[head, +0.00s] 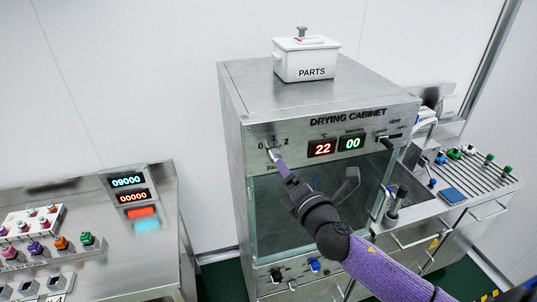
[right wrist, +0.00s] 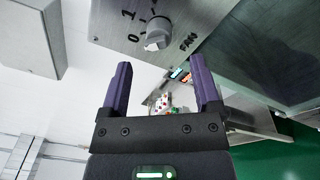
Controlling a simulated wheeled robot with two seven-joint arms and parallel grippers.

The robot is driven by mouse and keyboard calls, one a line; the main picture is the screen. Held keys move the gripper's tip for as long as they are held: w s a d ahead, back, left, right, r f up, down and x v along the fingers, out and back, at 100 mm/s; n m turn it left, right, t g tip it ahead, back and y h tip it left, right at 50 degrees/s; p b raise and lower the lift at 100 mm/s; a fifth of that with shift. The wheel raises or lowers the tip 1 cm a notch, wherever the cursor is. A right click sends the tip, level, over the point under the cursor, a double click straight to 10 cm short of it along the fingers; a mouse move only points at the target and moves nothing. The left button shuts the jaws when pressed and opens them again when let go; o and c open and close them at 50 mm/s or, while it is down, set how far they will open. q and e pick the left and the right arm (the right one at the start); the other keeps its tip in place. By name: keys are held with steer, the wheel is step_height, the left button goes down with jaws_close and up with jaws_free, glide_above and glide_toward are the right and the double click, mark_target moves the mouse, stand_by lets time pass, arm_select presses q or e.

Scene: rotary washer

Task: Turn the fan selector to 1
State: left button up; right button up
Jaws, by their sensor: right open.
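The fan selector is a round grey knob (right wrist: 157,33) on the steel front panel, with the marks 0 and 1 and the word FAN around it in the right wrist view. I cannot tell for sure which mark it points to. In the head view the marks 0, 1 and 2 show at the upper left of the drying cabinet (head: 232,130), and the knob is largely hidden by my gripper. My right gripper (head: 279,160) is open and empty, its purple fingers close to the knob; in the right wrist view the fingers (right wrist: 161,75) stand either side, short of it. My left gripper is out of view.
Displays reading 22 (head: 322,149) and 00 (head: 351,143) sit right of the selector. A glass door lies below. A white PARTS box (head: 305,60) stands on top. A button console (head: 150,245) is at left, a sink counter (head: 430,205) at right.

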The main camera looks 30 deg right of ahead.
mark_target(278, 158)
steer(key=w, duration=0.5)
steer(key=shift+w+d, duration=0.35)
steer(key=shift+a, duration=0.1)
jaws_close()
